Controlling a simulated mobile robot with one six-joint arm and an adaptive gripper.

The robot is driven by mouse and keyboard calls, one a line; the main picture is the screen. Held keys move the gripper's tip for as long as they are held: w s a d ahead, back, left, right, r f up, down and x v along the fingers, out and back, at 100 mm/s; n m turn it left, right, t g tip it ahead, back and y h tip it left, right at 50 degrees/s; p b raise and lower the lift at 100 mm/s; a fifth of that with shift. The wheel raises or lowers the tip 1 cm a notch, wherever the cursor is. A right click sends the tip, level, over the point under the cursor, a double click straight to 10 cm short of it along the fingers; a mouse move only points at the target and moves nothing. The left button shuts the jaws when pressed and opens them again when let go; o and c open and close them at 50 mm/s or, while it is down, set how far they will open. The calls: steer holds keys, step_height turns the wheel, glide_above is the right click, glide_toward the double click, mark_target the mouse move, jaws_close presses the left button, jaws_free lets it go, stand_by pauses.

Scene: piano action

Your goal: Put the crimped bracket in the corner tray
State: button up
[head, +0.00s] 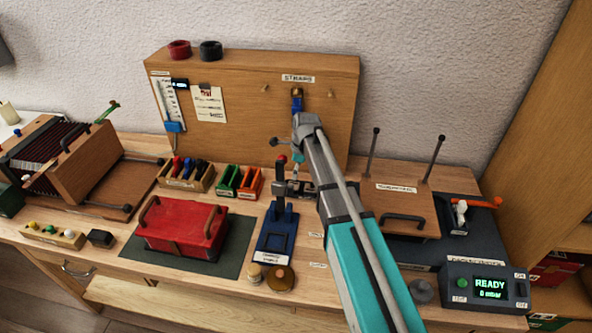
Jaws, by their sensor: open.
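My arm reaches up from the lower right, and its wrist bends down over the blue press (276,232). My gripper (297,188) is open, small in the picture and partly hidden by my own arm, close to the upper end of the press. A green tray (228,181) and an orange tray (249,183) stand just left of the press, with labels too small to read. I cannot tell which one is the corner tray. I cannot make out the crimped bracket; the area around the jaws is small and partly covered.
A red case (182,228) lies on a dark mat left of the press. A wooden rack (186,175) holds coloured items. The upright board (235,120) stands behind. A tester reading READY (490,288) is at the right. A brown round knob (279,279) sits in front of the press.

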mark_target(299, 186)
steer(key=shift+d+r+p, duration=0.2)
steer(key=shift+r+p, duration=0.95)
steer(key=shift+r, duration=0.15)
steer(key=shift+d+r+p, duration=0.2)
steer(key=shift+r+p, duration=0.9)
steer(key=shift+r, duration=0.15)
steer(key=shift+s, duration=0.1)
steer(key=s+d+n+h, duration=0.1)
steer(key=s+d+n, duration=0.6)
steer(key=s+n, duration=0.3)
steer(key=s+d+n, duration=0.6)
steer(key=s+n, duration=0.4)
steer(key=s, duration=0.2)
steer(key=shift+s+d+h, duration=0.2)
steer(key=shift+d+h, duration=0.2)
steer(key=shift+f, duration=0.1)
